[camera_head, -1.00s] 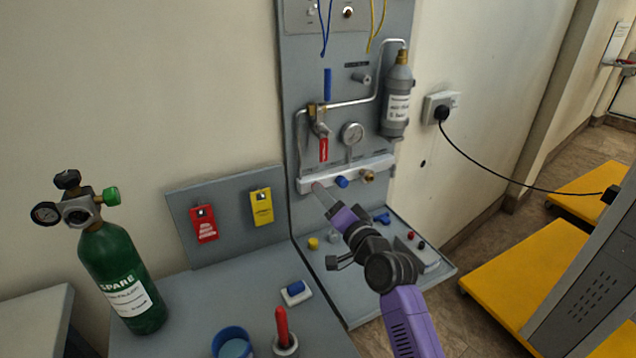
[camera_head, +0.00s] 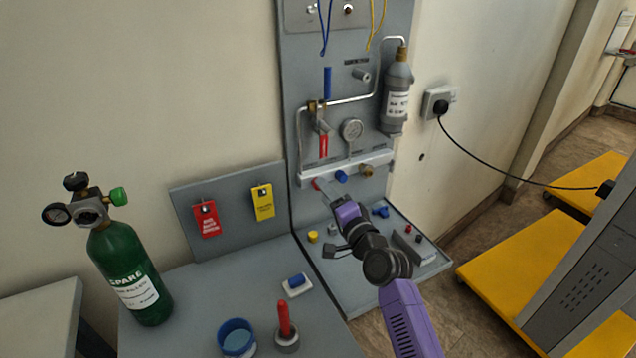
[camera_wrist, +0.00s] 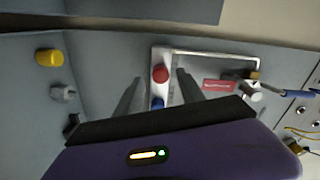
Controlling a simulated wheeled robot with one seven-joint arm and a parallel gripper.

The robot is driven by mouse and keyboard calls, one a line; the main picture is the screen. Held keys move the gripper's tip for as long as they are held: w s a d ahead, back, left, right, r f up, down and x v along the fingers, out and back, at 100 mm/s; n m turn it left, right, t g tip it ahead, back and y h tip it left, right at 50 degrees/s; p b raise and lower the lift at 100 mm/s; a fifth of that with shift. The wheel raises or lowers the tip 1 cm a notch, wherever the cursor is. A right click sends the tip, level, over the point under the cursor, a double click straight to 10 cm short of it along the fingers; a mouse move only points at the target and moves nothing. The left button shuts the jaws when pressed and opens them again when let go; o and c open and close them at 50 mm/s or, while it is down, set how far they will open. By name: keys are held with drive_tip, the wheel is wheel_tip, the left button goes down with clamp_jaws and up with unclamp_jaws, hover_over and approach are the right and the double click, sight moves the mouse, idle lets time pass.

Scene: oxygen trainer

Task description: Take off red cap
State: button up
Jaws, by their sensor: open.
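The red cap (camera_head: 316,184) sits at the left end of the white manifold bar (camera_head: 356,175) on the grey panel. In the wrist view the red cap (camera_wrist: 160,74) shows as a round red knob between the two finger tips. My gripper (camera_head: 325,196) is just in front of and slightly below the cap in the head view. In the wrist view my gripper (camera_wrist: 159,79) is open, with visible gaps between the fingers and the cap. A blue cap (camera_head: 341,176) is beside the red one on the bar.
A green cylinder (camera_head: 126,270) stands at left.

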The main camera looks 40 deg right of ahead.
drive_tip(key=m+p, duration=0.2)
drive_tip(key=m, duration=0.1)
idle(0.4)
drive_tip(key=shift+m+p, duration=1.2)
drive_tip(key=shift+m, duration=0.7)
